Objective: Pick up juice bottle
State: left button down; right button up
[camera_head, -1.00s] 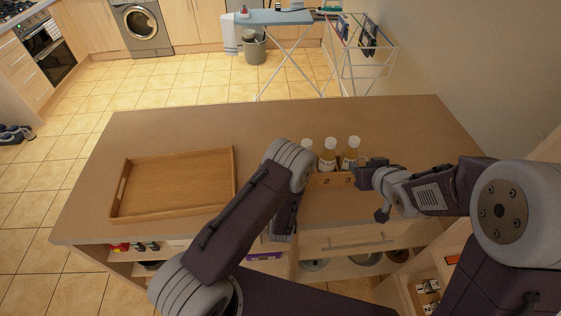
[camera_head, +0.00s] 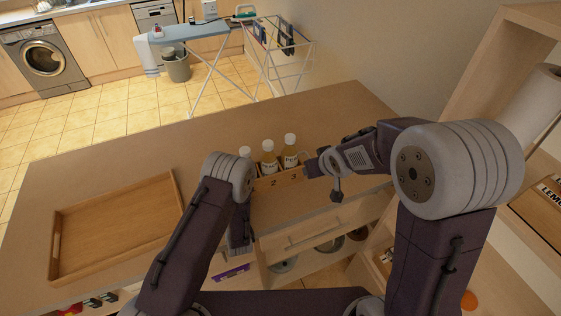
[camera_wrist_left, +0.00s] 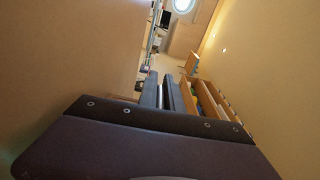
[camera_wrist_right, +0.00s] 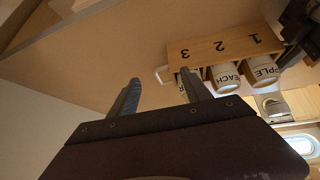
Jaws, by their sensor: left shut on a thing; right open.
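Three juice bottles with white caps stand in a wooden carrier numbered 1, 2, 3 (camera_head: 284,181) on the counter: the left bottle (camera_head: 245,152), the middle bottle (camera_head: 268,157) and the right bottle (camera_head: 290,152). In the right wrist view, the carrier (camera_wrist_right: 222,46) shows labels ending "PPLE" and "EACH"; the third label is partly hidden. My right gripper (camera_head: 312,168) is beside the carrier's right end, its fingers apart and empty in the right wrist view (camera_wrist_right: 160,92). My left gripper (camera_head: 240,238) hangs at the counter's front; its fingers (camera_wrist_left: 164,92) are nearly together, on something I cannot make out.
An empty wooden tray (camera_head: 60,245) lies on the counter's left. Below the front edge is a drawer (camera_head: 315,232) with pots underneath. At right stands a shelf unit (camera_head: 478,75) with a white roll (camera_head: 535,100) and lemon-labelled goods. The counter behind the bottles is clear.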

notch_tip(320, 180, up, 2)
jog(key=w+g+h, duration=0.1)
jog(key=w, duration=0.1)
jog(key=m+g, duration=0.1)
send_near(290, 138)
jog(key=w+f, duration=0.1)
jog(key=shift+y, duration=0.4)
jog(key=x, duration=0.6)
jog(key=shift+d+f, duration=0.35)
jog(key=shift+x, duration=3.05)
grip_shut()
